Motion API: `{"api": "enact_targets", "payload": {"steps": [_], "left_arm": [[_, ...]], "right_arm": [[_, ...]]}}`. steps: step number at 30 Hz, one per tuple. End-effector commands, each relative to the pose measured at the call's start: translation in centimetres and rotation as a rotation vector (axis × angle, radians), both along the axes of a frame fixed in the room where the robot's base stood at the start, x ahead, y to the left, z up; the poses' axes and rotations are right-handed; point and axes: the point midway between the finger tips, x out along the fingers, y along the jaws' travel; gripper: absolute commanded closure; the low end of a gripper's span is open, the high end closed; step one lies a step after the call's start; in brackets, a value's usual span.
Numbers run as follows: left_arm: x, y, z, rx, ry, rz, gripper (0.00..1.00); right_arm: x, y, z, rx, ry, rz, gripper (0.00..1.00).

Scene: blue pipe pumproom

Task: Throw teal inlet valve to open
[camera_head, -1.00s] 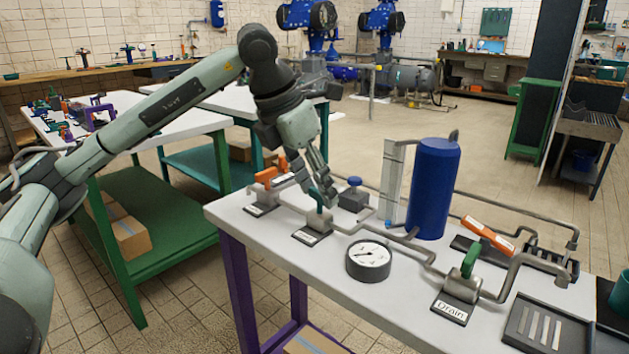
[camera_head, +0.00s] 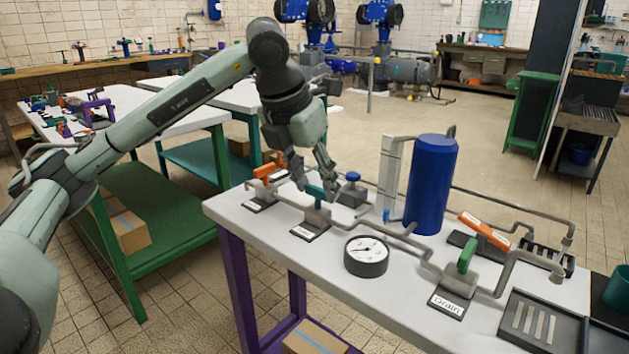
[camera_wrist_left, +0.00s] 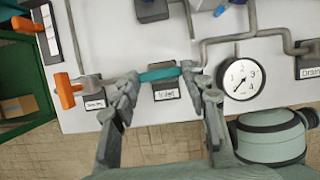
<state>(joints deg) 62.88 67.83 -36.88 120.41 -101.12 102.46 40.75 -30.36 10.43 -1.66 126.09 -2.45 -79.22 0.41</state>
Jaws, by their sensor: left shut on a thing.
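The teal inlet valve handle (camera_head: 316,191) is on a grey valve body above a label plate, near the left end of the white table. In the wrist view the teal handle (camera_wrist_left: 160,74) lies crosswise above the plate marked Inlet (camera_wrist_left: 166,94). My left gripper (camera_head: 315,186) reaches down over the handle, one finger on each side. In the wrist view my left gripper (camera_wrist_left: 162,78) has a fingertip at each end of the handle and is shut on it. The fingers hide the handle's ends. My right gripper is not in view.
Pipes lead to a blue tank (camera_head: 431,185). A green-handled drain valve (camera_head: 466,255) stands further right.

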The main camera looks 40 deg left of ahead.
Motion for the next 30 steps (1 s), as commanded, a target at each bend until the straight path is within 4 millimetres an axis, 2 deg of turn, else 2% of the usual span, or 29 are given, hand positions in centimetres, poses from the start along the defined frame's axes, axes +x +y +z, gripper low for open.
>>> {"api": "enact_targets", "payload": {"steps": [1, 6, 17, 23, 30], "left_arm": [[0.0, 0.0, 0.0, -0.001, 0.000, 0.003, 0.53], [0.0, 0.0, 0.0, -0.001, 0.000, 0.002, 0.34], [-0.1, 0.0, 0.5, 0.000, -0.002, 0.001, 0.34], [-1.3, 0.0, 3.5, -0.002, -0.005, 0.001, 0.34], [-3.5, 0.2, 8.8, -0.001, -0.007, 0.001, 0.34]], "right_arm": [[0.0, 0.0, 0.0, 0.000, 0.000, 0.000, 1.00], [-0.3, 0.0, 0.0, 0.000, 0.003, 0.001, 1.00], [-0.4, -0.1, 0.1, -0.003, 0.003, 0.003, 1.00], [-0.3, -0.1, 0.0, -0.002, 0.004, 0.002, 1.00], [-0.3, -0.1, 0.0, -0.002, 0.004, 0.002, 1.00]]}}
